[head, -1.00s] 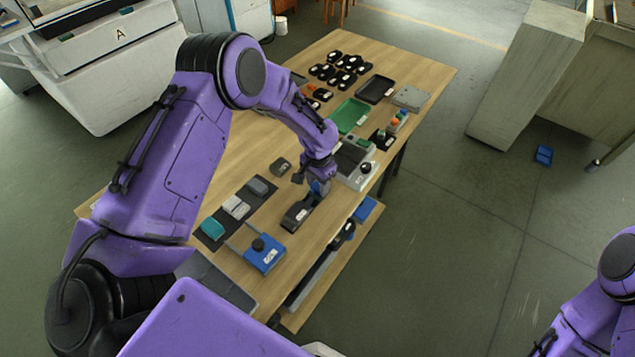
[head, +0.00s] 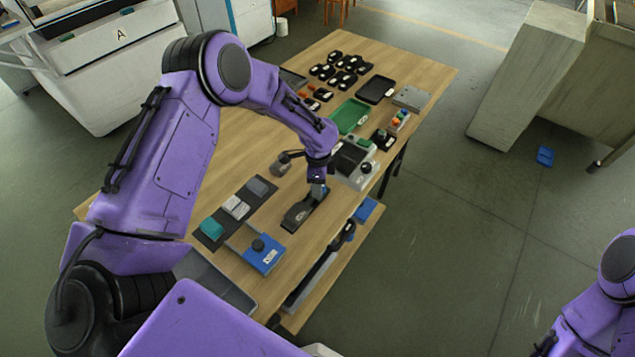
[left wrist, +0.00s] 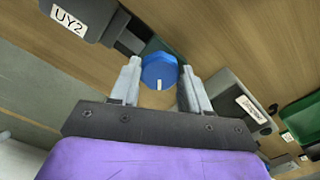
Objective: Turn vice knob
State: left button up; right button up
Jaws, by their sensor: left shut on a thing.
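The vice (head: 300,214) is a dark grey body lying on the wooden table near its right-hand edge. In the left wrist view, part of a grey body labelled UY2 (left wrist: 88,18) shows at the top left, with a rod running towards the knob. The knob (left wrist: 160,71) is blue and round with a white mark on its face. My left gripper (head: 318,190) is at the far end of the vice. In the left wrist view its fingers (left wrist: 160,82) are shut on the knob, one on each side. My right gripper is not in view.
A blue block with a dark knob (head: 264,255) stands in front of the vice. A grey control box (head: 353,166) stands just beyond my gripper. A green tray (head: 349,115) and several black parts lie further back. A dark mat (head: 212,239) with blocks lies left.

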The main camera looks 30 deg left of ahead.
pick_arm(q)
jog(key=shift+w+r+m, duration=0.1)
jog(key=shift+w+m, duration=0.05)
jog(key=shift+m, duration=0.65)
jog(key=o, duration=1.1)
jog(key=shift+c, duration=0.2)
notch_tip(320, 180, up, 10)
jog(key=b, duration=0.2)
jog(key=shift+r, duration=0.2)
jog(key=shift+r, duration=0.15)
